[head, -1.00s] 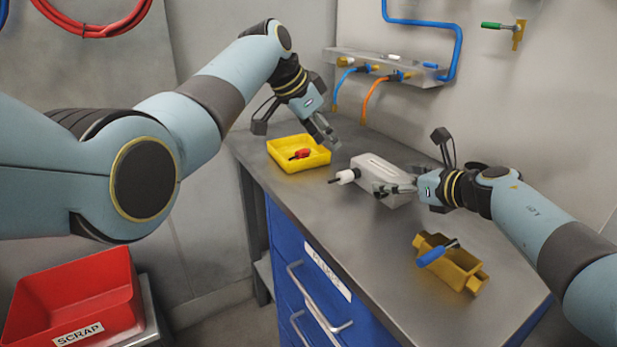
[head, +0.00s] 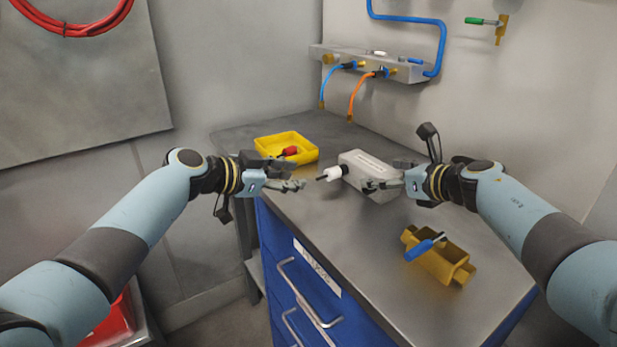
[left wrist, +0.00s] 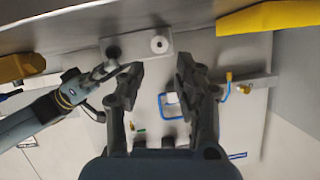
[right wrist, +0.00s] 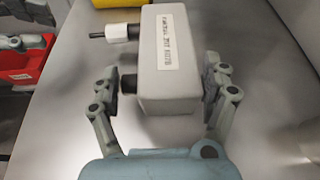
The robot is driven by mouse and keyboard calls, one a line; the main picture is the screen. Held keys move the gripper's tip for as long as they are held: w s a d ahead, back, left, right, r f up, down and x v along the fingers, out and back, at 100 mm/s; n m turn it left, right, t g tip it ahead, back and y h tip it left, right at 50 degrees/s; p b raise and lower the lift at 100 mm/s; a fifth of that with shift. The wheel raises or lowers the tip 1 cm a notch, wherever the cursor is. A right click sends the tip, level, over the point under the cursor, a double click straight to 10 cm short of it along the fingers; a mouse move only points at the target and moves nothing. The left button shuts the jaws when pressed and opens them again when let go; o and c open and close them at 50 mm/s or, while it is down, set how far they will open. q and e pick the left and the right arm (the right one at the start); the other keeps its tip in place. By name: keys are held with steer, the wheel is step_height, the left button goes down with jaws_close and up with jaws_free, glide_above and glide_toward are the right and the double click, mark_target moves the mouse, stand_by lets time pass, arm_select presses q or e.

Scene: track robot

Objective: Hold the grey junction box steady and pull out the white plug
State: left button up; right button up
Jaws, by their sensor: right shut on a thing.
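The grey junction box (head: 372,168) lies on the metal bench, its labelled top showing in the right wrist view (right wrist: 165,48). The white plug (head: 334,172) sits in its left end with a dark lead sticking out; it shows end-on in the left wrist view (left wrist: 160,44). My right gripper (right wrist: 165,78) is shut on the box, one finger on each side, the left one by a dark round stub (right wrist: 128,83). My left gripper (head: 297,175) is open and empty, just left of the plug and apart from it, pointing towards it.
A yellow tray (head: 265,156) holding a red item stands behind my left gripper. An ochre holder (head: 446,266) with a blue-handled tool stands at the front right. A wall manifold (head: 345,58) with blue and orange hoses hangs behind. The bench's front edge is close.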

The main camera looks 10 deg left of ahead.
mark_target(316, 179)
arm_select(q)
steer(key=x, duration=0.8)
jaws_close()
